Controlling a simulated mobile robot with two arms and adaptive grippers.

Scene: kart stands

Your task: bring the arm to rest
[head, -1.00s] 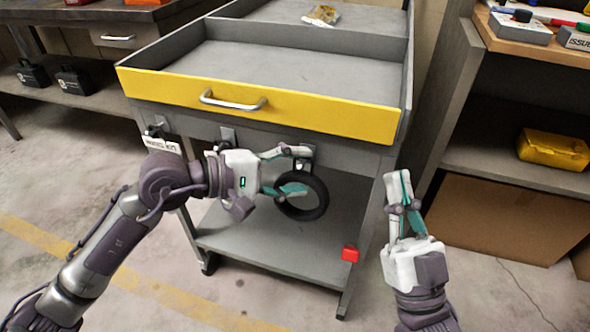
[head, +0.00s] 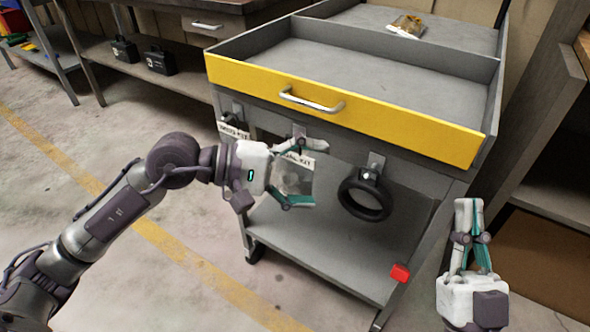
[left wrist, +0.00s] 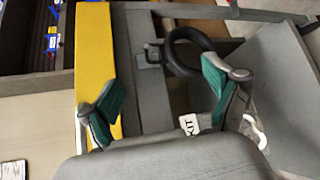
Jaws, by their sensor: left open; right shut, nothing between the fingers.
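My left gripper (head: 306,174) is open at the cart's front, left of a black ring (head: 364,198) and apart from it. The ring hangs from a metal hook plate below the yellow drawer front; it also shows in the left wrist view (left wrist: 186,48), beyond the open fingers (left wrist: 165,95). A clear bag with a white label (head: 294,158) shows between the left fingers in the head view, partly covered by them; I cannot tell whether they touch it. My right gripper (head: 469,208) is shut and empty, pointing up at the right of the cart.
A dark shelf unit stands at right. A bench with black boxes (head: 160,60) stands at back left.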

